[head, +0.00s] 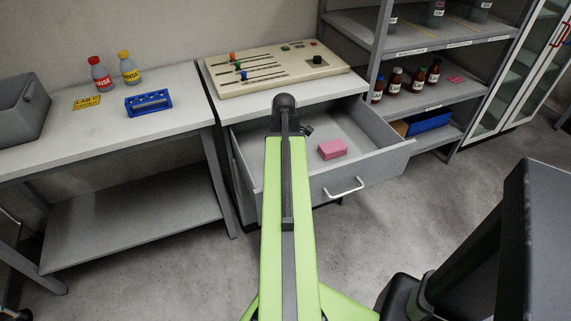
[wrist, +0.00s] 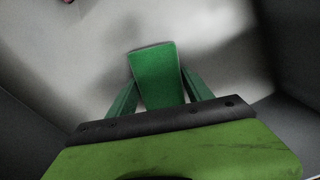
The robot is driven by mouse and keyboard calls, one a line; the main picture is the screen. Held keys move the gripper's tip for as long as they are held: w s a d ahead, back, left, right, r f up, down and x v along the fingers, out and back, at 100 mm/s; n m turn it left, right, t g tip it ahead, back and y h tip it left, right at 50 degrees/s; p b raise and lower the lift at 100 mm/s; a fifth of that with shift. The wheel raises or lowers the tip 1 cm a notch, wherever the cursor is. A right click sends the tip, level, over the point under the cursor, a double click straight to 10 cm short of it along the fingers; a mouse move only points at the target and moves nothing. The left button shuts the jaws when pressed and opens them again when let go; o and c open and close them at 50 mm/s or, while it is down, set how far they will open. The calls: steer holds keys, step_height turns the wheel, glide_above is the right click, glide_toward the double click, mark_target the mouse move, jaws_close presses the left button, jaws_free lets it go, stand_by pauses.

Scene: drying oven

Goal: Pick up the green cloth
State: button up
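The green cloth (wrist: 156,74) shows in the wrist view as a flat, oblong piece inside the grey drawer. My gripper (wrist: 159,76) has its two green fingers on either side of the cloth, with the tips close to its edges. I cannot tell whether the fingers press on it or only stand beside it. The cloth's near end is hidden behind the dark bar of my gripper. In the head view my arm hides the cloth and the fingertips. The open drawer (head: 370,165) is under the worktop.
A pink folded cloth (head: 332,149) lies in the drawer, right of my arm. The drawer's walls stand close around my gripper. A control panel (head: 275,68) lies on the worktop above. A table (head: 150,137) is at left, shelves (head: 435,101) at right.

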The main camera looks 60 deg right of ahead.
steer(key=c, duration=0.8)
steer(key=shift+r, duration=0.1)
steer(key=shift+r+p, duration=0.25)
steer(key=shift+p, duration=0.1)
steer(key=r+p, duration=0.2)
steer(key=s+r+p, duration=0.1)
steer(key=r+p, duration=0.1)
steer(key=shift+r+p, duration=0.35)
steer(key=s+r+p, duration=0.2)
steer(key=s, duration=0.1)
steer(key=s+r+p, duration=0.1)
steer(key=s, duration=0.3)
steer(key=s+r+p, duration=0.2)
steer(key=s, duration=0.1)
steer(key=shift+s+r+p, duration=0.3)
steer(key=shift+s, duration=0.05)
